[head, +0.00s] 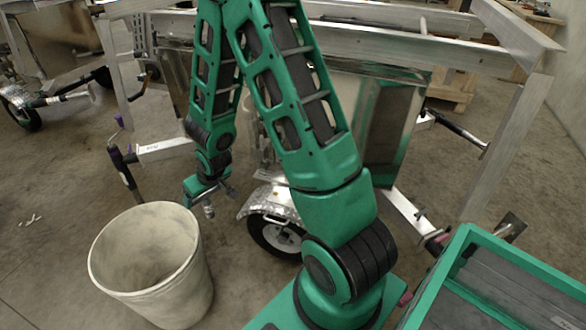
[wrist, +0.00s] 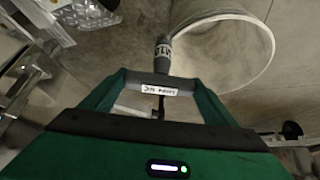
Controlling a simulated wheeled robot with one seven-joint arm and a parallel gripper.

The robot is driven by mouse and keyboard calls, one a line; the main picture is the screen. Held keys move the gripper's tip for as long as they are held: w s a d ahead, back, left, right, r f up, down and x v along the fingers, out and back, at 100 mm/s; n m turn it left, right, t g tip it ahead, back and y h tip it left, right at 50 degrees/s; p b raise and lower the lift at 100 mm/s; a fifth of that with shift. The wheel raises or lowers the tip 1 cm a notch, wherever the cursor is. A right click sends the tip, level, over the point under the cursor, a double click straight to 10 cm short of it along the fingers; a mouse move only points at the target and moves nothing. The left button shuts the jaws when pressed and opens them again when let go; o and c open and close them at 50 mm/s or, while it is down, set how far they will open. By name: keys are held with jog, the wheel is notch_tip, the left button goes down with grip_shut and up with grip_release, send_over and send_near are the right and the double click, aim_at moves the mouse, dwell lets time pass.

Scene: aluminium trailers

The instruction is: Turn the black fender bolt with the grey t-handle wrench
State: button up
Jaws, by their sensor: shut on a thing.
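My gripper (head: 207,193) hangs above the floor, left of the trailer's wheel and behind the bucket. In the wrist view, my gripper (wrist: 160,85) has its two green fingers closed on the ends of a grey bar with a white label. This is the handle of the t-handle wrench (wrist: 163,52), whose thick grey end points away from me toward the bucket. The wrench end (head: 209,211) also shows small below the gripper in the head view. The silver tread-plate fender (head: 268,199) is over the wheel, apart from the wrench. I cannot make out the black fender bolt.
A large off-white bucket (head: 152,262) stands on the floor at front left; its rim (wrist: 222,15) is close to the wrench end in the wrist view. The aluminium trailer frame (head: 400,45) spans the back. A green-edged tray (head: 500,285) is at lower right. Floor at far left is mostly clear.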

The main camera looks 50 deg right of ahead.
jog(key=shift+d, duration=0.2)
jog(key=s+d+f, duration=0.2)
jog(key=d+f, duration=0.1)
jog(key=d, duration=0.9)
jog(key=s+d+f+m, duration=0.1)
jog(key=s+d+f, duration=0.1)
jog(key=d, duration=1)
jog(key=s+d+f, duration=0.2)
jog(key=d+f, duration=0.2)
jog(key=d, duration=0.8)
jog(key=shift+s+d+f+h, duration=0.15)
jog(key=shift+f+h, duration=0.15)
jog(key=shift+h, duration=0.1)
jog(key=shift+s+f, duration=0.1)
notch_tip(320, 180, down, 6)
jog(key=shift+f+m, duration=0.2)
jog(key=shift+m, duration=0.1)
